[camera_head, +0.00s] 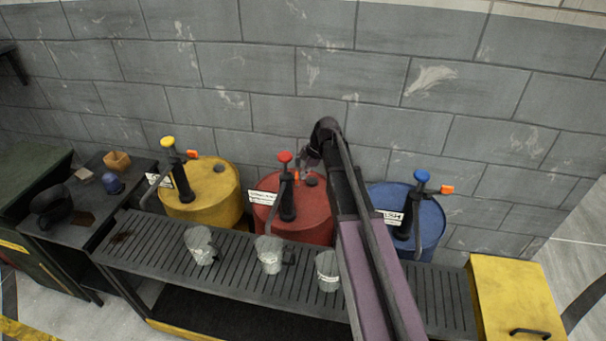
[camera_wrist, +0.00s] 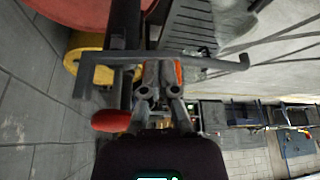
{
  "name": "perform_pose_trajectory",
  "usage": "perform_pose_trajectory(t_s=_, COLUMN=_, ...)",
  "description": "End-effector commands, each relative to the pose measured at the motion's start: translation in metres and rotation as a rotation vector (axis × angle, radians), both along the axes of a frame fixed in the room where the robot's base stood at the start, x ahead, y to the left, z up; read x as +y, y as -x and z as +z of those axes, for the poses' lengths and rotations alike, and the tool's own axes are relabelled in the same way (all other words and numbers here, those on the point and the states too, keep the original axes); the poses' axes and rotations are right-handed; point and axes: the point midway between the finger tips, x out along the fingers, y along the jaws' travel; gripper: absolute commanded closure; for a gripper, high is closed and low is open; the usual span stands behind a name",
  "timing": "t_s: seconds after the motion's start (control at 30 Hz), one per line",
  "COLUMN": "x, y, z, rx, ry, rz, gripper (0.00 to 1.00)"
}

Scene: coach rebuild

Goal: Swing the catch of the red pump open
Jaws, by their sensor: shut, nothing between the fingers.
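The red pump (camera_head: 287,202) stands upright on the red drum (camera_head: 318,211), with a red knob (camera_head: 285,157) on top; the knob also shows in the wrist view (camera_wrist: 111,121). A small orange piece (camera_head: 297,175), apparently its catch, shows by the pump just below my gripper (camera_head: 303,163). In the wrist view, orange (camera_wrist: 178,72) shows beside the right finger of my gripper (camera_wrist: 160,68). The fingers are together and empty, close to the pump's dark body and spout. I cannot tell whether they touch the catch. My wrist and fingers hide part of it.
A yellow drum (camera_head: 215,190) and a blue drum (camera_head: 428,228) with similar pumps stand either side, with orange tabs sticking out. Several grey mugs, including one in the middle (camera_head: 268,254), stand on the slatted bench (camera_head: 150,250) in front. The block wall (camera_head: 290,75) is close behind.

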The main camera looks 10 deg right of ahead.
Motion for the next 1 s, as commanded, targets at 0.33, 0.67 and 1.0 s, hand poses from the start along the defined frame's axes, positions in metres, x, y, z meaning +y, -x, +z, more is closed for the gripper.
perform_pose_trajectory(t_s=0.33, x=-0.025, y=0.005, z=0.000, rx=0.000, ry=-0.001, rz=-0.001, gripper=1.00)
perform_pose_trajectory(t_s=0.67, x=-0.047, y=0.010, z=0.024, rx=0.001, ry=-0.001, rz=-0.002, gripper=1.00)
perform_pose_trajectory(t_s=1.0, x=-0.057, y=0.012, z=0.052, rx=0.000, ry=-0.001, rz=-0.001, gripper=1.00)
